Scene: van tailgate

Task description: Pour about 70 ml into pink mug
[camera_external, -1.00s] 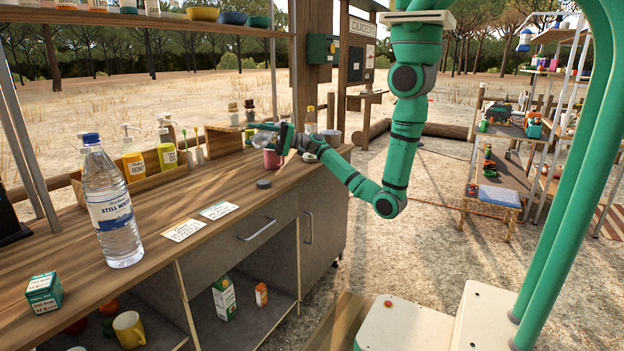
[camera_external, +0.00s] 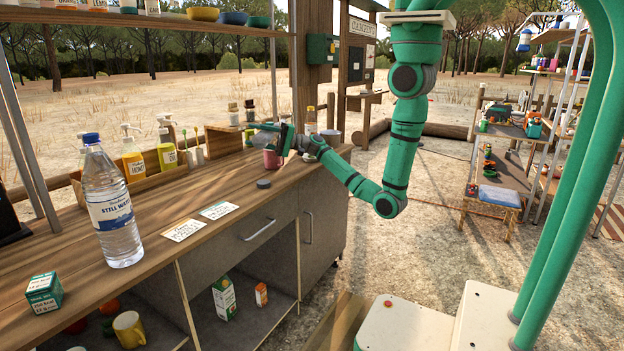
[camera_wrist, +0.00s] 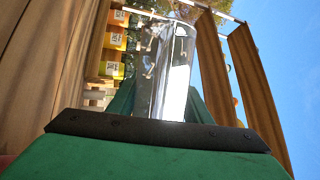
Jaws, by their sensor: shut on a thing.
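The pink mug (camera_external: 272,159) stands upright on the wooden counter, partly hidden behind my gripper. My gripper (camera_external: 279,134) is above the mug. It is shut on a clear glass vessel (camera_wrist: 172,75), which fills the middle of the wrist view. The vessel is strongly tilted over the mug, and its mouth lies on the left side in the external view. I cannot tell how much liquid is in the vessel or in the mug.
A large water bottle (camera_external: 110,205) stands on the counter at left. Pump bottles (camera_external: 166,150) stand in a wooden holder along the back. A dark round disc (camera_external: 264,184) and two cards (camera_external: 184,230) lie in front. A small green box (camera_external: 44,292) sits near left.

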